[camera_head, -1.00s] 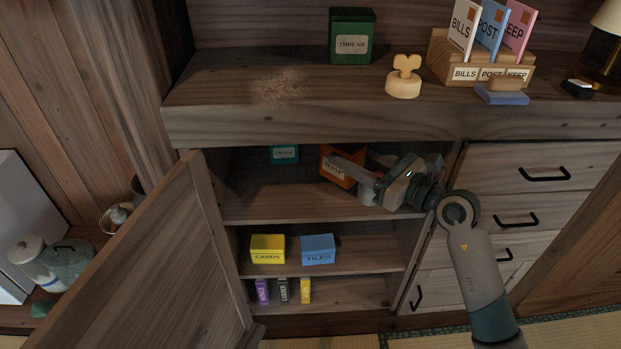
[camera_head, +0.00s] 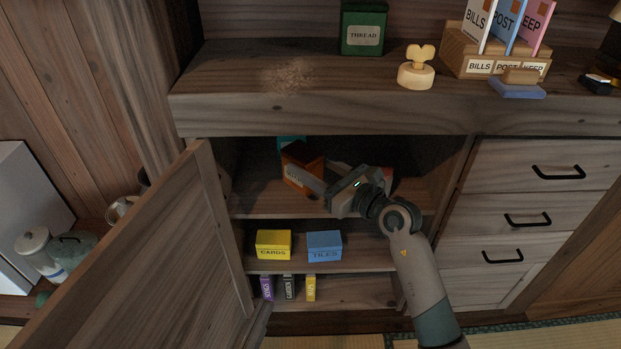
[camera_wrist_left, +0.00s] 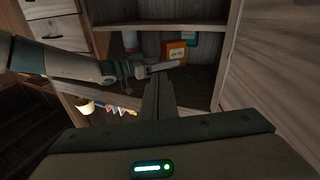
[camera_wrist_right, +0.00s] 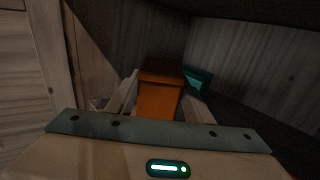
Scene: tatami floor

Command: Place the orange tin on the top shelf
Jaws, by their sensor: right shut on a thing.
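The orange tin (camera_head: 297,168) with a dark-lettered label is inside the open cabinet, in the upper compartment under the counter. My right gripper (camera_head: 314,181) reaches in from the right and is shut on it; in the right wrist view the tin (camera_wrist_right: 160,92) stands between the two fingers. I cannot tell whether the tin touches the shelf board (camera_head: 262,203). The tin also shows in the left wrist view (camera_wrist_left: 176,52).
A teal tin (camera_head: 287,141) stands behind the orange one, partly hidden. Yellow (camera_head: 273,245) and blue (camera_head: 324,246) boxes sit on the shelf below, with small books (camera_head: 288,288) lower down. The cabinet door (camera_head: 165,260) stands open at left. A green tin (camera_head: 363,28) is on the counter.

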